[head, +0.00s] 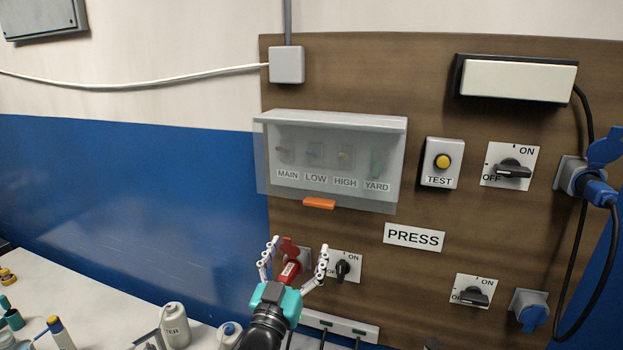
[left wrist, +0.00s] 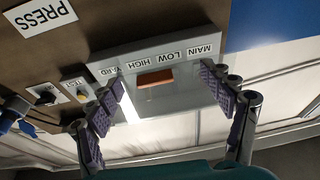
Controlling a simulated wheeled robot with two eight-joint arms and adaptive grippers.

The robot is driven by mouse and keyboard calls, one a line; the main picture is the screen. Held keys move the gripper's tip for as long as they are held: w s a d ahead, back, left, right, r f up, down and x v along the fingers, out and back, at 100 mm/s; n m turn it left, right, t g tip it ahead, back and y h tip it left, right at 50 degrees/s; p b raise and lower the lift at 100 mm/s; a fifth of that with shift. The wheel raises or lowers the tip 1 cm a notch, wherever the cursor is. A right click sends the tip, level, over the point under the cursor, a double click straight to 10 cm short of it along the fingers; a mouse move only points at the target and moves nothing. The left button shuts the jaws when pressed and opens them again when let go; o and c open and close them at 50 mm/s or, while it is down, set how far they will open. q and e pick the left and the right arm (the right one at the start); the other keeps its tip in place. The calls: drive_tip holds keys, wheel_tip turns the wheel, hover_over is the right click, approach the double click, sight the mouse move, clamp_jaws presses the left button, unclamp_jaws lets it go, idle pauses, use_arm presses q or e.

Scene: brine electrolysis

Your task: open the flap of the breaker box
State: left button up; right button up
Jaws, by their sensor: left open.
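The breaker box (head: 345,122) is a pale box with a clear grey flap (head: 228,0) hung over its front. The flap is down over several small breakers labelled MAIN, LOW, HIGH and YARD. An orange tab (head: 319,203) sits at the flap's lower edge; it also shows in the left wrist view (left wrist: 155,77), where the picture is upside down. My left gripper (head: 299,246) is open and empty, below the tab and apart from it in the head view. In the left wrist view its spread fingers (left wrist: 162,80) frame the tab. My right gripper is not in view.
A red plug (head: 288,270) and a small rotary switch (head: 342,268) are on the board behind my left gripper. A TEST button (head: 442,162) is right of the box. Bottles (head: 175,325) stand on the white table at lower left.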

sight(317, 207)
use_arm(q)
drive_tip(key=w+d+r+t+h+p, duration=0.1)
drive_tip(key=w+d+r, duration=0.2)
drive_tip(key=w+r, duration=0.3)
drive_tip(key=shift+d+r+p, duration=0.25)
drive_tip(key=shift+d+p, duration=0.05)
drive_tip(key=shift+d, duration=0.05)
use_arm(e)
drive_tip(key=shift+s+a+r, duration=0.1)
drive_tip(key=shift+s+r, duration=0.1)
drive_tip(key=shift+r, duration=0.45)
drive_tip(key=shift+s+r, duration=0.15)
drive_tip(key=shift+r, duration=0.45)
use_arm(q)
drive_tip(key=c, duration=1.7)
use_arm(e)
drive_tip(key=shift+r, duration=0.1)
